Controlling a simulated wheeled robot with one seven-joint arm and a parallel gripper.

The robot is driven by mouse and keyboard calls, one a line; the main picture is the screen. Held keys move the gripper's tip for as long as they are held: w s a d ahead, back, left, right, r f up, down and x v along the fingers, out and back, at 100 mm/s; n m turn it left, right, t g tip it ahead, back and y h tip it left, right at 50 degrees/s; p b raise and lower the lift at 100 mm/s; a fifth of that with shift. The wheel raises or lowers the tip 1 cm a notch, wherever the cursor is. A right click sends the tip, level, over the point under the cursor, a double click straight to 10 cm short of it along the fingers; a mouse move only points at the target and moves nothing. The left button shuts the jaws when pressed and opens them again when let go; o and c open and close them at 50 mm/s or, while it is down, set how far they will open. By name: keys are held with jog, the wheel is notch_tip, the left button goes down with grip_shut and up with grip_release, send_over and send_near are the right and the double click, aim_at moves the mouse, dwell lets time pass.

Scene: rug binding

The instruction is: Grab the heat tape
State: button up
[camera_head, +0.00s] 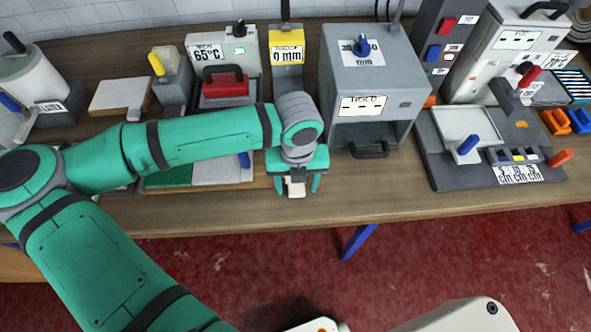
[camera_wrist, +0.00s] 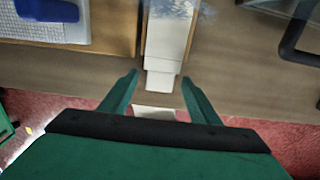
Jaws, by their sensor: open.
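A pale strip that looks like the heat tape (camera_wrist: 166,45) runs toward the table's front edge in the wrist view, with stepped, narrower ends. In the head view a small pale piece (camera_head: 296,190) shows beneath my gripper (camera_head: 297,187). My gripper is open, pointing down near the front edge. In the wrist view its two green fingertips (camera_wrist: 160,77) stand either side of the strip's near end, with a gap on both sides. Another pale patch (camera_wrist: 154,113) shows between the fingers; I cannot tell whether it is the same strip. My arm hides much of the strip in the head view.
A yellow unit marked 0 mm (camera_head: 287,47) stands behind my gripper. A grey box with a handle (camera_head: 370,85) is close on the right. A board with a green and grey mat (camera_head: 217,171) lies left. Red floor (camera_head: 420,250) is open in front.

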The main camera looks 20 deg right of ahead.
jog(key=c, duration=1.1)
jog(key=shift+w, duration=0.1)
jog(key=shift+c, duration=0.2)
jog(key=shift+r, duration=0.1)
